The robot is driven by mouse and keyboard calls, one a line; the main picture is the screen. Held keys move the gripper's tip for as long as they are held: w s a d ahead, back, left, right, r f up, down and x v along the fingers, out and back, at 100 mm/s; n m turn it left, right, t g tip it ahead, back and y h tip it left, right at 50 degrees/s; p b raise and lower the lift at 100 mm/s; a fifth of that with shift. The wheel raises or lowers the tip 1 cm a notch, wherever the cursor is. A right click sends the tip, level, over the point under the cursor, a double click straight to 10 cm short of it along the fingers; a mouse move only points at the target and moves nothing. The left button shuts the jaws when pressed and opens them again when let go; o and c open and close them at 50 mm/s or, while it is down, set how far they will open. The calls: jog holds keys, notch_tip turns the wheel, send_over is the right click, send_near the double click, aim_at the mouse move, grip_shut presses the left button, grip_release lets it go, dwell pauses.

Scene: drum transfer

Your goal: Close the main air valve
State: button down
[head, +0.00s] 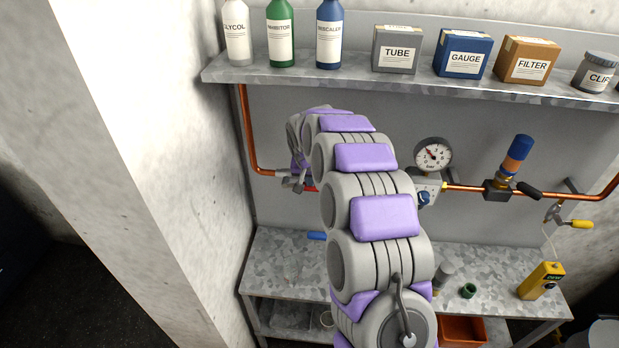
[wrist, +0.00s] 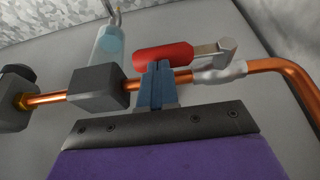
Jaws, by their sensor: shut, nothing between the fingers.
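The valve with a red lever handle (wrist: 165,57) is in the wrist view. Its metal arm (wrist: 207,48) joins a stem above a silver body (wrist: 220,73) on the copper pipe (wrist: 285,70). The handle lies roughly along the pipe. My gripper (wrist: 157,72) is shut and empty, its blue fingers crossing in front of the pipe with the tips at the handle's lower edge. I cannot tell whether they touch it. In the head view the valve (head: 293,185) shows at the left, partly hidden by my arm; a bit of red shows beside it.
A pressure gauge (head: 432,155) and a second valve with a yellow handle (head: 581,224) are on the right. A shelf (head: 330,80) with bottles and boxes runs above my arm. A metal bench (head: 280,255) stands below. A concrete wall (head: 160,130) is close on the left.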

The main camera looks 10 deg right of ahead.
aim_at(316, 191)
jog(key=shift+f, duration=0.1)
jog(key=shift+s+d+f+t+y, duration=0.15)
jog(key=shift+d+f+t+y, duration=0.15)
jog(key=shift+f+y, duration=0.45)
jog(key=shift+d+f+m+t+y+b, duration=0.1)
jog(key=shift+f+m+t+y+b, duration=0.2)
jog(key=shift+f+y+b, duration=0.4)
jog(key=y+b, duration=0.1)
jog(key=f+y+b, duration=0.1)
jog(key=f+t+y+b, duration=0.1)
jog(key=b, duration=0.1)
jog(key=shift+d+f+m, duration=0.25)
jog(key=shift+m, duration=0.15)
jog(key=w+a+f+y+b, duration=0.1)
jog(key=a+f+y+b, duration=0.1)
jog(key=a+f+b, duration=0.2)
jog(key=shift+w+a+f+t+b, duration=0.2)
jog(key=shift+a+f+t+b, duration=0.2)
jog(key=shift+f+b, duration=2)
jog(key=shift+r+b, duration=0.65)
jog(key=shift+b, duration=0.05)
